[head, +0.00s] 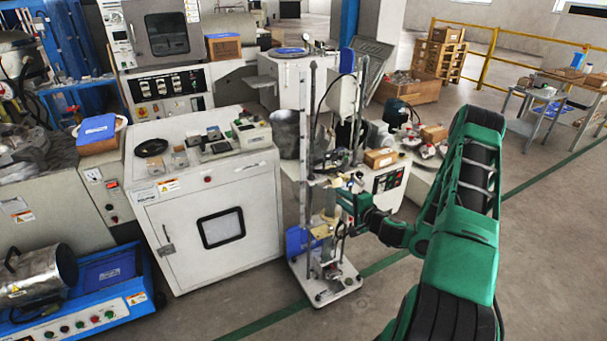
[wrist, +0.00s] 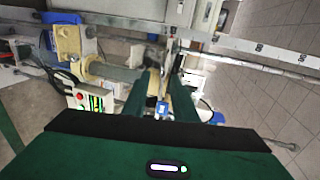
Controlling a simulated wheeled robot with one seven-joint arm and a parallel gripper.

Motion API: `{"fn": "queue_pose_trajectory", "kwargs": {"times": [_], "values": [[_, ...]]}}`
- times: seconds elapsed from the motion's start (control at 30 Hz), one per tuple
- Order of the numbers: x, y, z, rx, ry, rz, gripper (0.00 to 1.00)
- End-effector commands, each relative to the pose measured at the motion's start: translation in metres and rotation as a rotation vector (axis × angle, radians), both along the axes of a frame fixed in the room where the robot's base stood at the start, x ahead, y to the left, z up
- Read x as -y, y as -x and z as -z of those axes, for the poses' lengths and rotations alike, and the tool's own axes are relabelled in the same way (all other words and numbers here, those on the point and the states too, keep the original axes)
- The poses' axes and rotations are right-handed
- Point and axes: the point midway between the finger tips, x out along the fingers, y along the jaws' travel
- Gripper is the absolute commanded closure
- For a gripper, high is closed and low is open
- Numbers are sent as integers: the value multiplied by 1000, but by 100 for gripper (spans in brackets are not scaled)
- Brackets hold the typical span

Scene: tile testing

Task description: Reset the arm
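My green arm reaches in from the right in the head view. My gripper (head: 345,205) is at its end, close to the column of the test stand (head: 335,285). In the wrist view my gripper (wrist: 158,95) shows two green fingers standing apart. A tan block and a small blue and white part show in the gap between them, and a pale cylinder of the stand (wrist: 118,76) lies to the left. I cannot tell whether the fingers touch any of these parts.
A white cabinet (head: 215,210) with a dark window stands left of the test stand. A white control box (head: 390,180) with buttons stands behind my gripper. A small red and green control panel (wrist: 90,98) shows at left in the wrist view. Open floor (head: 545,250) lies at right.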

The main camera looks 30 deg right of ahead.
Motion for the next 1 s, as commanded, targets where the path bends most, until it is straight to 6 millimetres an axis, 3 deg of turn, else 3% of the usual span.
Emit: {"fn": "queue_pose_trajectory", "kwargs": {"times": [0.27,0.57,0.8,1.0], "values": [[-11,-3,-8,-1,33,-52,74],[-86,2,-48,-66,263,-411,74],[-127,35,-66,-192,452,-677,74],[-139,74,-79,-335,589,-841,74]]}}
